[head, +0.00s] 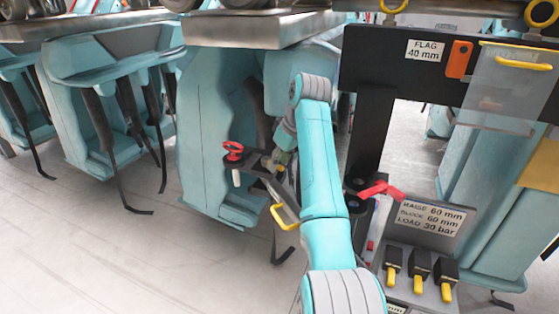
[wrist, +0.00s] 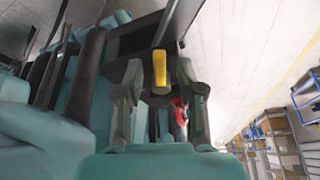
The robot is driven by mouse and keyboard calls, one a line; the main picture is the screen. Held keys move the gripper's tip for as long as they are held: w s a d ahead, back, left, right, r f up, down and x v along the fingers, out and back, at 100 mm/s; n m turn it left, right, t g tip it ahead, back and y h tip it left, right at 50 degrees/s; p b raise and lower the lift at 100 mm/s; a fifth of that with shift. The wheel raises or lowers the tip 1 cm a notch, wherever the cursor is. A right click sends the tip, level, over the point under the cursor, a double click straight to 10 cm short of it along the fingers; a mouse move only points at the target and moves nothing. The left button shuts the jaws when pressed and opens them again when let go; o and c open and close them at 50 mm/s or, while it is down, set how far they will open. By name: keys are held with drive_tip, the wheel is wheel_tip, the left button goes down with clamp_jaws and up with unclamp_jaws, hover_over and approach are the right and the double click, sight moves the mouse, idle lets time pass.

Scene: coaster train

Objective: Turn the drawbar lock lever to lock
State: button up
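My gripper (wrist: 165,88) is open in the wrist view, one finger on each side of a yellow lever (wrist: 159,68). The lever stands upright between or just beyond the fingertips, with gaps beside it. I take it for the drawbar lock lever; no label on it is readable. In the head view my gripper (head: 284,158) is at a dark bracket (head: 254,159) in front of a teal coaster seat, and my arm hides part of this spot. A red knob (head: 233,151) is on the bracket's left end.
A yellow handle (head: 284,217) hangs below the bracket. To the right stands a black frame (head: 370,110) with a red lever (head: 380,190), a label plate (head: 430,216) and several yellow-handled levers (head: 419,284). Teal seats (head: 105,95) line the left. The floor at lower left is clear.

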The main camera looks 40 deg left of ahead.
clamp_jaws()
